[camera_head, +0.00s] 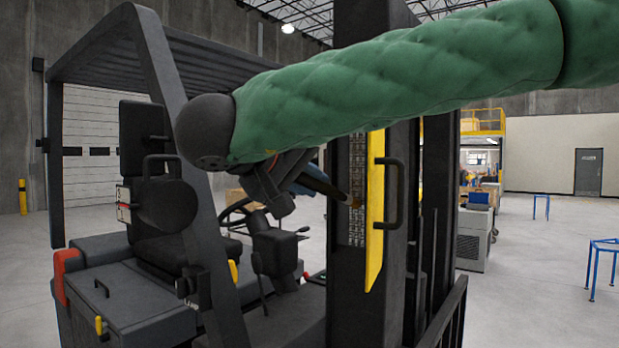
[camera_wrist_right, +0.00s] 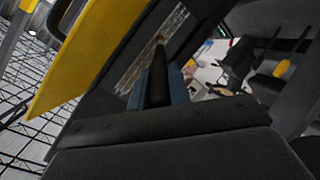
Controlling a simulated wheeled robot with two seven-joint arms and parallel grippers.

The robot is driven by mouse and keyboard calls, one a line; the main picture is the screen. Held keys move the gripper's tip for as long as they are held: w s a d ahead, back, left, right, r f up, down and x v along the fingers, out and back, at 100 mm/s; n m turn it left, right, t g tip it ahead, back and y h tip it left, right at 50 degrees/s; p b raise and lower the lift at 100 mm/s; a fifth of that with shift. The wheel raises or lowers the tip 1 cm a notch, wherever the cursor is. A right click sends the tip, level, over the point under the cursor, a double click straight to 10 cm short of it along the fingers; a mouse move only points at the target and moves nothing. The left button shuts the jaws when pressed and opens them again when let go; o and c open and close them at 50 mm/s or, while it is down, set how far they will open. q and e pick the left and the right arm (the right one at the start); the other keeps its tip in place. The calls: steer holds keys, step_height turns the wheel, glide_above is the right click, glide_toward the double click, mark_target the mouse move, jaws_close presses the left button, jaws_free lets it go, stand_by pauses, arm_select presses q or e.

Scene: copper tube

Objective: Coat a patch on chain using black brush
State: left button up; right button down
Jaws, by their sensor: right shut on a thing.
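The forklift's chain (camera_head: 357,228) runs upright in the dark mast, left of a yellow plate; it also shows in the right wrist view (camera_wrist_right: 136,70). My right gripper (camera_head: 318,183) comes in from the right on the green-sleeved arm. In the right wrist view its blue fingers (camera_wrist_right: 158,90) are shut around the black brush (camera_wrist_right: 157,78). The brush points away from the gripper, its brownish tip (camera_wrist_right: 159,42) in front of the chain. In the head view the brush's end (camera_head: 349,199) reaches the chain's left edge. I cannot tell whether the bristles touch. My left gripper is not in view.
The yellow plate (camera_head: 375,210) with a black handle (camera_head: 391,193) stands just right of the chain. The forklift's seat (camera_head: 148,145), steering wheel (camera_head: 236,208) and roof pillar (camera_head: 180,190) lie to the left. Open floor with blue stands (camera_head: 602,268) is at right.

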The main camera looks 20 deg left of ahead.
step_height(320, 180, down, 6)
steer(key=b, duration=0.2)
steer(key=shift+f+b, duration=0.2)
steer(key=shift+b, duration=0.2)
stand_by(0.4)
steer(key=shift+s, duration=0.1)
steer(key=shift+s+a, duration=0.35)
steer(key=shift+s, duration=0.55)
steer(key=shift+s+a, duration=0.4)
steer(key=shift+s, duration=0.55)
steer(key=shift+s+a, duration=0.35)
steer(key=shift+s, duration=0.55)
steer(key=s, duration=0.1)
steer(key=s+a, duration=0.1)
steer(key=shift+s, duration=0.35)
steer(key=shift+w+d, duration=0.1)
steer(key=shift+w, duration=0.05)
